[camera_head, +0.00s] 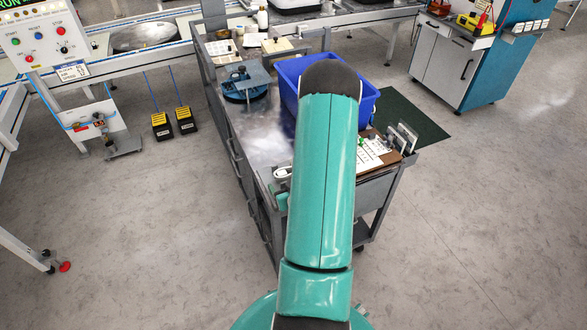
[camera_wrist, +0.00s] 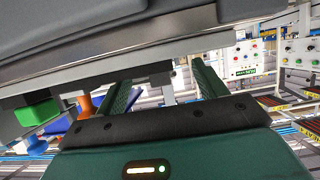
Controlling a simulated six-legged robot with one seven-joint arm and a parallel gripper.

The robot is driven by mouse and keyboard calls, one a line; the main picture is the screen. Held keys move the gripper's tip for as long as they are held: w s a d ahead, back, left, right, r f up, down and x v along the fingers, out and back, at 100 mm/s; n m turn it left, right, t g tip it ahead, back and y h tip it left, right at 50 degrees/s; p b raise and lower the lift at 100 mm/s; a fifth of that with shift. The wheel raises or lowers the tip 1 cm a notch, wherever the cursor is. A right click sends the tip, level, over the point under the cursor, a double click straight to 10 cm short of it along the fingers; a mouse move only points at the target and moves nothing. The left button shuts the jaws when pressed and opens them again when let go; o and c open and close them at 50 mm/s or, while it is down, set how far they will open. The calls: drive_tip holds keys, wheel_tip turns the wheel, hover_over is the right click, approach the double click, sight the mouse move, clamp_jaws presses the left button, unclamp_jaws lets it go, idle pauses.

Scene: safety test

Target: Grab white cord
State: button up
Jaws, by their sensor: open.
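I cannot make out a white cord for certain in either view. A small white item (camera_head: 283,172) lies near the front left of the grey cart top (camera_head: 258,142), left of my arm; it is too small to tell if it is the cord. A large grey surface (camera_wrist: 120,45) is very close to the fingers across the top of that view. In the head view my teal arm hides the gripper and part of the cart top.
A blue bin (camera_head: 367,105) stands on the cart behind my arm. A blue fixture (camera_head: 245,85) and a printed sheet (camera_head: 372,152) also lie on the cart. A control panel (camera_head: 45,35) and yellow-black pedals (camera_head: 173,123) are at left, a teal cabinet (camera_head: 497,65) at right.

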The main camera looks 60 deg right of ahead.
drive_tip(key=shift+w+d+f, duration=0.1)
drive_tip(key=c, duration=1.2)
drive_tip(key=shift+c, duration=0.3)
